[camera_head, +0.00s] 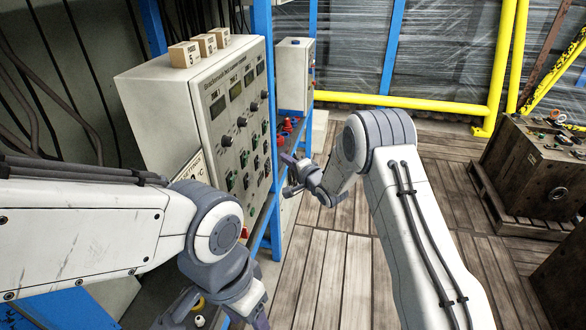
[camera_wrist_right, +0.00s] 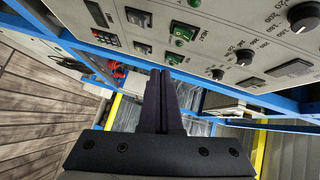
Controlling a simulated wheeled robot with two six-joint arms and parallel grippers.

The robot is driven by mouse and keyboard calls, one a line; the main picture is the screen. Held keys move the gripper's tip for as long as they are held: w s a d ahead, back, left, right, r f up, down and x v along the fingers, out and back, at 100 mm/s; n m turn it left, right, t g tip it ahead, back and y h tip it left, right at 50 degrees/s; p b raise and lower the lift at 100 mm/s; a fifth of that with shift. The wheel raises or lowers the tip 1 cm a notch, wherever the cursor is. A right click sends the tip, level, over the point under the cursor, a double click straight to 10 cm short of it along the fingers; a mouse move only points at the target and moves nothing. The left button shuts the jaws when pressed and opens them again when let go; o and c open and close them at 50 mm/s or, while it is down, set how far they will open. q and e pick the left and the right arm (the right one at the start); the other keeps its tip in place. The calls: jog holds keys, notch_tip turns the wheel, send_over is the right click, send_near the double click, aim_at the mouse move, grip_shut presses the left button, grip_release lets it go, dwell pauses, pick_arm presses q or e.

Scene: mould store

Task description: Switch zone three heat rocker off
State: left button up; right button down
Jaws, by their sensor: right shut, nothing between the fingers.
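The control panel (camera_head: 228,130) is a pale box with displays, black knobs and rows of rockers, some of them green (camera_head: 231,180). The right wrist view shows the panel face (camera_wrist_right: 235,30) turned over, with a green-lit rocker (camera_wrist_right: 183,32) beside the word HEAT and dark rockers near it. I cannot read which rocker belongs to zone three. My right gripper (camera_head: 287,172) is in front of the panel's lower right part. Its fingers (camera_wrist_right: 161,72) are shut and empty, apparently short of the panel face. My left gripper (camera_head: 218,312) is low at the bottom edge, partly cut off.
Small numbered wooden blocks (camera_head: 186,54) stand on top of the panel box. A blue frame (camera_head: 263,40) runs beside it. A smaller grey box (camera_head: 294,75) is behind. A yellow rail (camera_head: 400,103) crosses the back. A wooden crate (camera_head: 530,165) stands right. Plank floor is clear between.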

jog(key=shift+f+b+v, duration=0.15)
jog(key=shift+v, duration=0.7)
jog(key=shift+f+b+v, duration=0.1)
jog(key=shift+b+v, duration=0.05)
jog(key=shift+v, duration=0.7)
